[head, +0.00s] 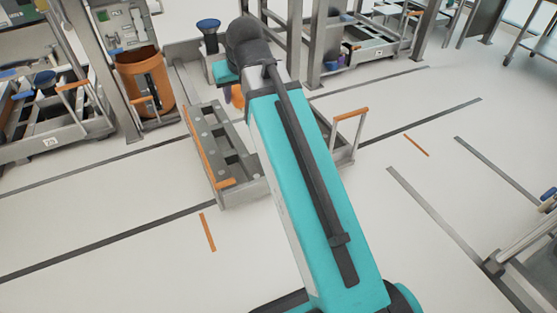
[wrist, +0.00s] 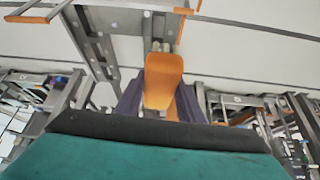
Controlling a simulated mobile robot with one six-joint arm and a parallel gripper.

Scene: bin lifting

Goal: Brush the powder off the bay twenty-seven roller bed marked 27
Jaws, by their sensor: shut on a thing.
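My gripper (wrist: 160,100) is shut on an orange paddle-shaped thing (wrist: 164,78), perhaps the brush's handle; no bristles show. In the head view a bit of orange (head: 237,97) shows beside my wrist, and my arm hides most of the gripper. A grey bed frame (head: 222,160) with dark openings and an orange edge bar lies under and left of my arm. No number is readable on it. I can make out no powder.
An orange bin (head: 146,82) stands in a frame at the upper left. A blue-topped post (head: 208,36) rises beside my wrist. An orange-topped handle (head: 350,113) stands right of my arm. A grey structure fills the lower right corner. Open white floor with dark stripes lies in front.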

